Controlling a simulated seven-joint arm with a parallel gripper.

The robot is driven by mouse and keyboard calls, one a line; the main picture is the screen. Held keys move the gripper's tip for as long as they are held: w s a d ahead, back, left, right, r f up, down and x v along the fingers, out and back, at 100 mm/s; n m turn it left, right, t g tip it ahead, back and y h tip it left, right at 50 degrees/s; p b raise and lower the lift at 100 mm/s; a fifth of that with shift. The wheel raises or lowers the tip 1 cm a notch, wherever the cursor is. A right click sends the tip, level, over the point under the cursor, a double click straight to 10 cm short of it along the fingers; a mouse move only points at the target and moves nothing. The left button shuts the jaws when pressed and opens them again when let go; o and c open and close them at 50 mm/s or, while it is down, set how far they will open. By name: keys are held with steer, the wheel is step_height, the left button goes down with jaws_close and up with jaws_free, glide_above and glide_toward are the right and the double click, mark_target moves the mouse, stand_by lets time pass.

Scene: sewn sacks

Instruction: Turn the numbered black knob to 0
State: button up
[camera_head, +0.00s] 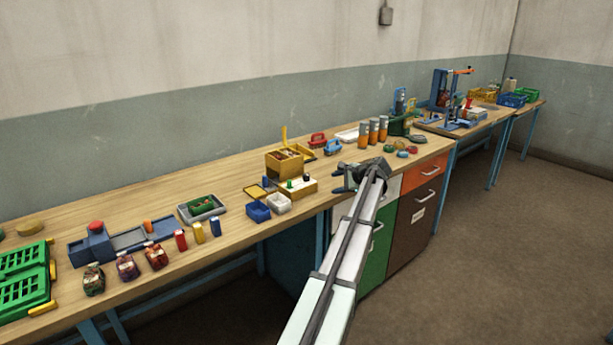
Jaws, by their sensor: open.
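A low cream-coloured box (298,189) stands near the front edge of the bench, with small green and dark knob-like parts on top. One dark part (306,178) may be the black knob; it is too small for me to read any numbers or its setting. My gripper (338,180) is open just to the right of this box, over the bench's front edge, with its fingers pointing left. It looks empty and apart from the box.
A yellow box with a raised lid (284,164) stands right behind the cream box. Blue (258,211) and white (278,204) small bins sit in front-left. Orange jars (373,131) stand behind my gripper. Bare bench top (225,180) lies to the left.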

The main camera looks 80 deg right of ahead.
mark_target(307, 174)
steer(key=w+d+m, duration=0.2)
steer(key=w+m, duration=0.1)
steer(key=w, duration=0.1)
steer(key=w+d+f+m+t, duration=0.1)
steer(key=w+d+m, duration=0.2)
steer(key=w+m, duration=0.1)
steer(key=w+d+m+t, duration=0.1)
steer(key=w+d+m, duration=0.2)
steer(key=w+m, duration=0.1)
steer(key=shift+w+d+f, duration=0.2)
steer(key=shift+w+f, duration=0.1)
steer(key=shift+w, duration=0.1)
stand_by(0.3)
steer(key=shift+c, duration=0.3)
steer(key=c, duration=0.9)
